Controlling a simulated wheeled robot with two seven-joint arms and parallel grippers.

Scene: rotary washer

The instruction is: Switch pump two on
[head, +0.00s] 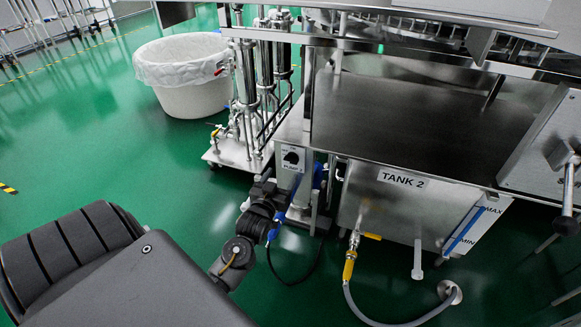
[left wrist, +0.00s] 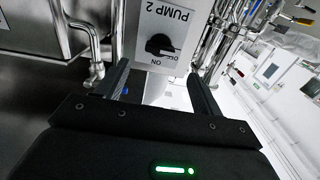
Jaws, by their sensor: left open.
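The pump two switch is a black rotary knob on a light panel (head: 291,158) left of the tank marked TANK 2 in the head view. In the left wrist view the knob (left wrist: 160,45) shows below the PUMP 2 lettering, with ON and OFF marks beside it. I cannot tell surely which mark it points to. My left gripper (head: 280,186) is just below and in front of the panel. In the left wrist view its two fingers (left wrist: 158,78) are open and empty, apart from the knob, which lies ahead between them. My right gripper is not in view.
The steel tank (head: 400,210) stands right of the panel, with a yellow-handled valve (head: 350,262) and grey hose. Metal pipes and cylinders (head: 262,90) stand behind. A white lined bin (head: 190,95) is at the back left. Green floor is clear at left.

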